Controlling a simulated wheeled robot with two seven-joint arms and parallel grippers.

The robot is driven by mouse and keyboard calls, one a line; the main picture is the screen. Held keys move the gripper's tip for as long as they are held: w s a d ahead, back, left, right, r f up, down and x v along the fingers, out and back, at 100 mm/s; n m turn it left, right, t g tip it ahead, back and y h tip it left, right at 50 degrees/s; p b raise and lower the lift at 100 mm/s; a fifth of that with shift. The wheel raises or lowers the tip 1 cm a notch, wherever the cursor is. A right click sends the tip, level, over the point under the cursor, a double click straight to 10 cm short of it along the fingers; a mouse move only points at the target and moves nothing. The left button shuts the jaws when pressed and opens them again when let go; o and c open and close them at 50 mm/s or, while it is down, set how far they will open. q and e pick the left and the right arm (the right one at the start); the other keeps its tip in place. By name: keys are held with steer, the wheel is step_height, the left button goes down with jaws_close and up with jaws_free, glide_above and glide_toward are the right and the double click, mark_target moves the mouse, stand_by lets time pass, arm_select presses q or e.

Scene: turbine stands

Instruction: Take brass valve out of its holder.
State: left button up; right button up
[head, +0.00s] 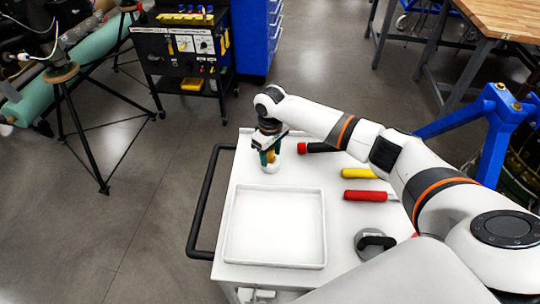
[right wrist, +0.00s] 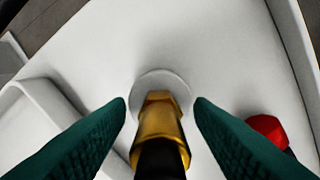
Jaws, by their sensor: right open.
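The brass valve (right wrist: 160,122) stands in a round white holder (right wrist: 163,82) on the cart top, with a black part on its near end. In the head view the brass shows small between the fingers (head: 271,157), above the holder (head: 271,168). My right gripper (head: 268,153) points down over it. In the right wrist view its green fingers (right wrist: 161,104) are open, one on each side of the valve, with gaps between them and the brass. My left gripper is not in view.
The white cart (head: 335,225) carries an empty shallow tray (head: 325,230) just in front of the holder. Red-handled (head: 366,196) and yellow-handled (head: 357,173) tools, a red-ended black tool (head: 303,148) and a grey disc-shaped tool (head: 374,242) lie to the right. A black rail (head: 201,205) borders the left.

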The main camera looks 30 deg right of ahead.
jaws_close()
steer(key=shift+r+p, duration=0.65)
steer(key=shift+p, duration=0.05)
stand_by(0.3)
steer(key=shift+r+p, duration=1.9)
steer(key=shift+p, duration=0.45)
